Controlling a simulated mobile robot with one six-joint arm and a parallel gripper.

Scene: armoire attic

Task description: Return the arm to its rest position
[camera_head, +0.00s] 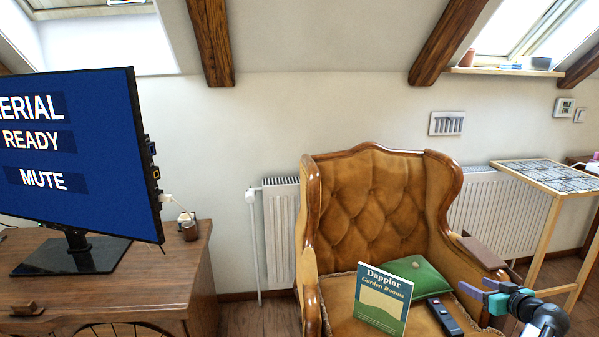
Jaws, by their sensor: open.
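My gripper (484,290) is at the lower right, at the end of my arm. Its coloured fingers are apart and it looks empty. It shows in front of the right side of a tan tufted armchair (372,205). On the chair seat are a green book (383,298) titled "Dapplor Garden Rooms", a black remote (444,317) and a green cushion (418,273). Whether the fingers touch the chair cannot be told. Most of my arm is outside the view.
A television (75,150) stands on a wooden cabinet (130,283) at left, beside a small dark cup (189,231). A brown item (482,252) lies on the chair's right arm. A tile-topped table (550,176) stands at right. Radiators (281,230) line the wall.

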